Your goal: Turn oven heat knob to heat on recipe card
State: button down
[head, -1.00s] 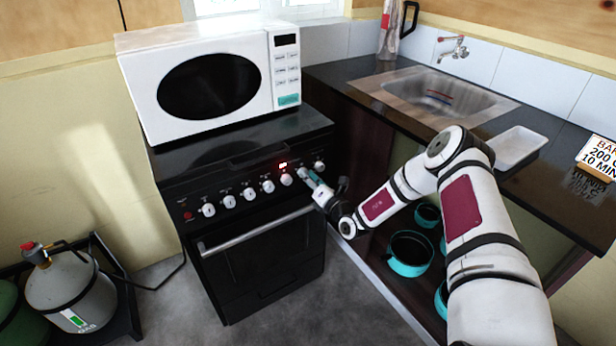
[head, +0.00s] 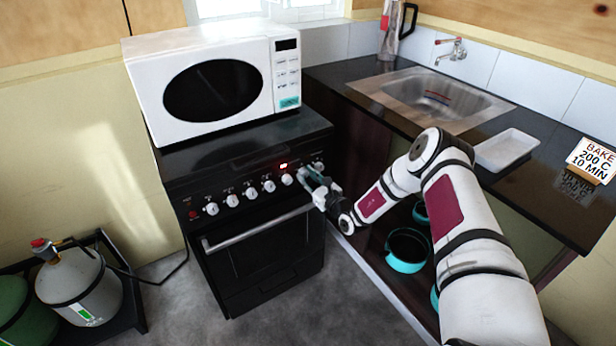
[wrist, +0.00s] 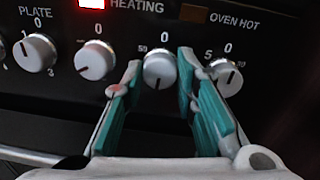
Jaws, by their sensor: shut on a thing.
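The black oven (head: 262,262) has a row of white knobs along its front panel. My gripper (head: 306,176) is at the right end of this row. In the wrist view the oven heat knob (wrist: 160,70), marked 0 and 50, sits between the teal fingertips of my gripper (wrist: 158,72), which is shut on it. The knob's dark pointer mark faces down. In the head view my gripper mostly hides this knob. The recipe card (head: 592,160) on the right counter reads BAKE, 200 C, 10 MIN.
Neighbouring knobs stand close on the left (wrist: 92,60) and right (wrist: 226,78) of my fingers. A red heating light (wrist: 92,3) is lit. A microwave (head: 214,80) sits on the oven. Teal pots (head: 407,250) are under the counter, and a gas bottle (head: 82,285) is at left.

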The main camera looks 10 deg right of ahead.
jog(key=n+p, duration=0.2)
jog(key=n, duration=0.4)
jog(key=shift+f, duration=0.1)
jog(key=shift+n, duration=0.3)
dwell(0.3)
jog(key=c, duration=1.3)
grip_release()
jog(key=v, duration=1.2)
jog(key=shift+r, duration=0.25)
